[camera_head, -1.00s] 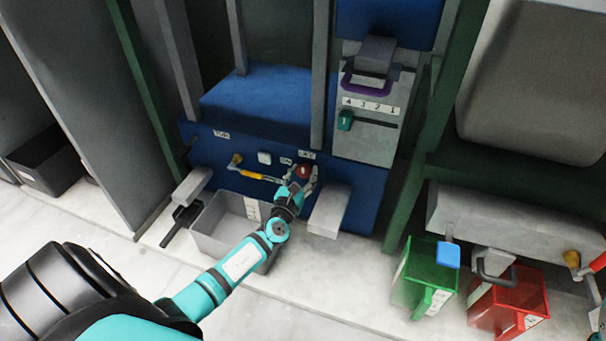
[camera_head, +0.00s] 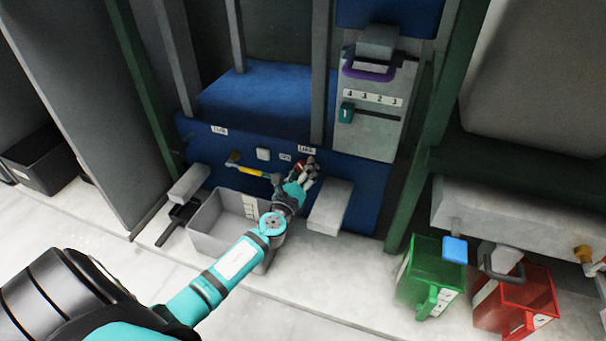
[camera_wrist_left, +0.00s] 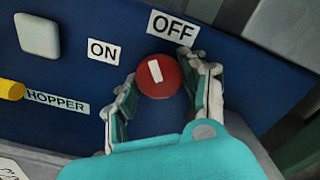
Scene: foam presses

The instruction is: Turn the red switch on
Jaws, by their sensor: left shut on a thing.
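The red switch (camera_wrist_left: 158,76) is a round red knob with a white mark on a blue panel. The mark leans slightly left of vertical in the wrist view. An OFF label (camera_wrist_left: 173,28) is above the knob and an ON label (camera_wrist_left: 103,51) is to its left. My left gripper (camera_wrist_left: 160,88) has a finger on each side of the knob and is shut on it. In the head view my left gripper (camera_head: 303,172) partly hides the red switch (camera_head: 299,164). My right gripper is not in view.
A yellow handle (camera_head: 251,171) and a pale square button (camera_head: 263,154) are left of the switch. A grey block (camera_head: 330,205) juts out close to the right of my gripper. A grey bin (camera_head: 205,225) stands below. Green (camera_head: 437,270) and red (camera_head: 529,292) bins are at right.

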